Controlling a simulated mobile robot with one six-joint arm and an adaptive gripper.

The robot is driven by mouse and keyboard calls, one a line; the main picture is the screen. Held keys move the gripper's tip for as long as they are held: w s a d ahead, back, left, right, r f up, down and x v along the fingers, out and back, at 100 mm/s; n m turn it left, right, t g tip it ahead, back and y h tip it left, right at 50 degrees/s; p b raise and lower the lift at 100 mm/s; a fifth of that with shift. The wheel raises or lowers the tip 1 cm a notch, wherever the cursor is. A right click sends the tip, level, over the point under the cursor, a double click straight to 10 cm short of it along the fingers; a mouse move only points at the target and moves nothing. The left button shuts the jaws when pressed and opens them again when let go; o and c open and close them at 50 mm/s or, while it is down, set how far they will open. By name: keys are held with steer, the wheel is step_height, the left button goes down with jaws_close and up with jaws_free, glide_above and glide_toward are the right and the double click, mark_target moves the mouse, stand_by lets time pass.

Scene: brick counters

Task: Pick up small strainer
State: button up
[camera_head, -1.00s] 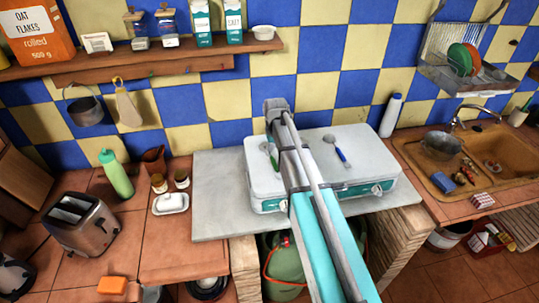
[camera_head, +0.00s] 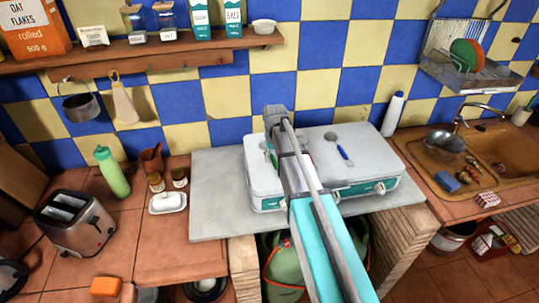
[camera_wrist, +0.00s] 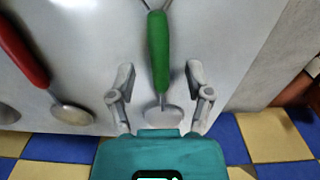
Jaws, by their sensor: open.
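A utensil with a green handle (camera_wrist: 158,50) and a small round metal end lies on the white stove top (camera_wrist: 250,50). Its far part splits into thin metal and runs out of the top of the wrist view. My gripper (camera_wrist: 160,75) is open, with one finger on each side of the green handle; I cannot tell whether they touch it. A red-handled utensil (camera_wrist: 25,55) with a round metal end lies to the left. A blue-handled utensil (camera_head: 342,150) lies on the stove in the head view. My arm partly hides the green one (camera_head: 271,156). I cannot tell which is the strainer.
The tiled wall (camera_head: 235,98) rises close behind the stove. A white bottle (camera_head: 393,114) stands to the right, before the sink (camera_head: 465,190). A green bottle (camera_head: 112,172), butter dish (camera_head: 167,202) and toaster (camera_head: 75,220) stand left. The grey slab (camera_head: 218,205) left of the stove is clear.

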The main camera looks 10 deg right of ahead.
steer(key=shift+f+b, duration=0.3)
steer(key=shift+f, duration=0.25)
jaws_close()
stand_by(0.4)
